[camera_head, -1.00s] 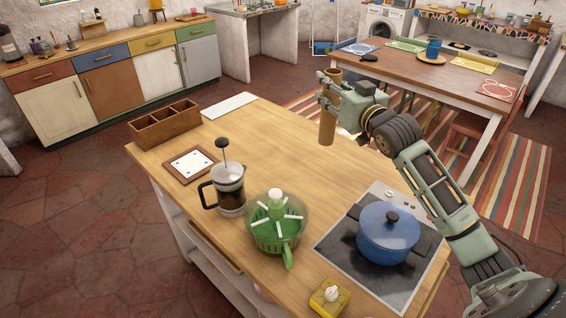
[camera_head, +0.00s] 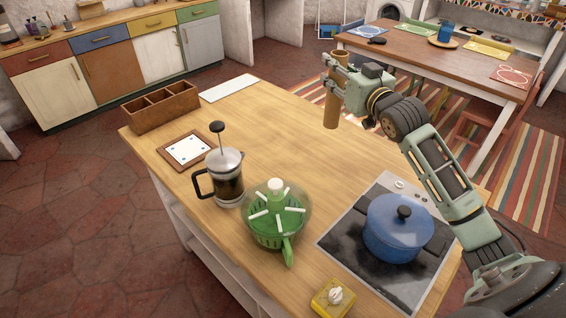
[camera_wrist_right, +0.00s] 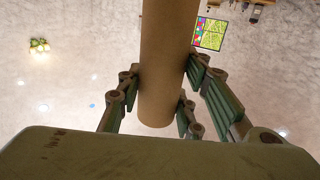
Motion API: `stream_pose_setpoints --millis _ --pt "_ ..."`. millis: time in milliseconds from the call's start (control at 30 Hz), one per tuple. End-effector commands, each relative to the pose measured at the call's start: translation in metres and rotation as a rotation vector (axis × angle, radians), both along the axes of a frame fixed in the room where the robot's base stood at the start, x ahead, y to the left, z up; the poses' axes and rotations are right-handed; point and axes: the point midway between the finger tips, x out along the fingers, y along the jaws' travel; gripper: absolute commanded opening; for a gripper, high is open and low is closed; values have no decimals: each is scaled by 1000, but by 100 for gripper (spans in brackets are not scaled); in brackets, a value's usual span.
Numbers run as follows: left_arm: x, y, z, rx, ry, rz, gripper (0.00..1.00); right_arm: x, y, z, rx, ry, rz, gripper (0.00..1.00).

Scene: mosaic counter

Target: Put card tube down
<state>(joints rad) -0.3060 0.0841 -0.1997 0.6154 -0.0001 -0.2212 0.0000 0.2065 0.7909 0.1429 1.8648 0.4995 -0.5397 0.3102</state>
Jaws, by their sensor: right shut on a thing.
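The card tube (camera_head: 332,106) is a plain brown cylinder, held upright near the far right edge of the wooden counter. My right gripper (camera_head: 334,76) is shut on it, with the fingers around its upper part. The tube's lower end appears close to the counter top, but I cannot tell whether it touches. In the right wrist view the tube (camera_wrist_right: 165,60) runs between the fingers (camera_wrist_right: 160,95). My left gripper is not in view.
On the wooden counter (camera_head: 290,135) stand a divided wooden box (camera_head: 160,108), a white board (camera_head: 229,88), a framed tile (camera_head: 188,150), a French press (camera_head: 228,175), a green salad spinner (camera_head: 277,215), a blue pot (camera_head: 398,228) on a hob and a yellow timer (camera_head: 332,298). The counter's far middle is clear.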

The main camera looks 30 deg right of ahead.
Motion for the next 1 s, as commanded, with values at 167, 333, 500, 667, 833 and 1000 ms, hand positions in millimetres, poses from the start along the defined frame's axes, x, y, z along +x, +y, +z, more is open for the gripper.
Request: stream_pose_setpoints --millis 167,333,500,667,833,1000 --pt "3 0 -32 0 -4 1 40 0 0 -32 0 1 0 20" --pt "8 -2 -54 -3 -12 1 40 0 0 -54 0 0 0 20" --pt "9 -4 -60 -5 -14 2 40 1 1 -62 1 0 0 20" --pt "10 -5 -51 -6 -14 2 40 9 22 -72 7 0 3 20" --pt "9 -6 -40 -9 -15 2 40 23 59 -95 11 1 3 20" --pt "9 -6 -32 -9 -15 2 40 36 91 -117 6 2 1 20"
